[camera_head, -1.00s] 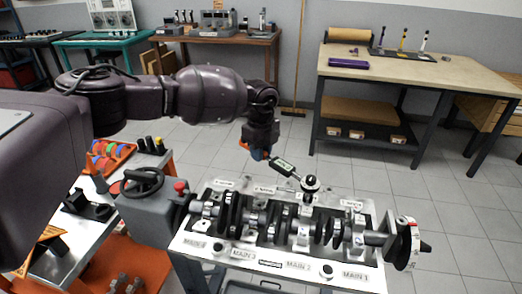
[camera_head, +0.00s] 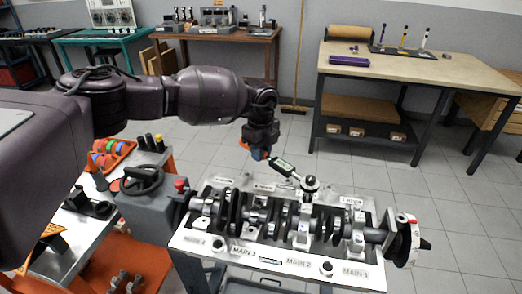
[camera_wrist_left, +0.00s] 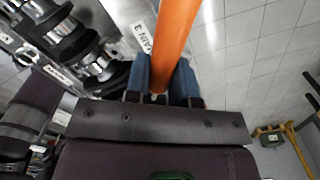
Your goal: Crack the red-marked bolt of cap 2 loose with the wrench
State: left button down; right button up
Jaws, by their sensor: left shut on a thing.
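My left gripper (camera_head: 259,153) is shut on the wrench (camera_head: 284,167), whose grip has a dark display. The wrench slants down to the right, and its round black-and-silver head (camera_head: 309,184) sits over the cap 2 area (camera_head: 302,238) of the crankshaft. The red-marked bolt cannot be made out; the wrench head may cover it. In the left wrist view, the blue fingertips (camera_wrist_left: 164,82) close around the wrench's orange handle (camera_wrist_left: 175,35). My right gripper is not in view.
The crankshaft (camera_head: 258,216) lies in a grey block with MAIN labels (camera_head: 244,252) along its front. A graduated disc (camera_head: 403,243) is at its right end. A handwheel (camera_head: 143,180) and red knob stand at left. A workbench (camera_head: 430,72) stands behind; the floor between is clear.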

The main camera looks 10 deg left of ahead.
pick_arm(q)
jog(key=shift+f, duration=0.3)
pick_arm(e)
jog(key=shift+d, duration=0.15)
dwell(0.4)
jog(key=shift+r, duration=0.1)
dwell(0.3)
pick_arm(q)
jog(key=shift+s+r, duration=0.1)
jog(key=shift+s+a+p, duration=0.1)
jog(key=shift+s+p, duration=0.05)
jog(key=shift+p, duration=0.3)
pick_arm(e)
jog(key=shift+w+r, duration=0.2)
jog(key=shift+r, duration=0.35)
pick_arm(q)
jog(key=shift+s+a+n+p, duration=0.2)
jog(key=shift+s+n+p, duration=0.15)
jog(key=shift+n+p, duration=0.15)
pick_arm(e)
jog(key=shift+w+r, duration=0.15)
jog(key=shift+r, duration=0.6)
pick_arm(q)
jog(key=shift+s+a, duration=0.1)
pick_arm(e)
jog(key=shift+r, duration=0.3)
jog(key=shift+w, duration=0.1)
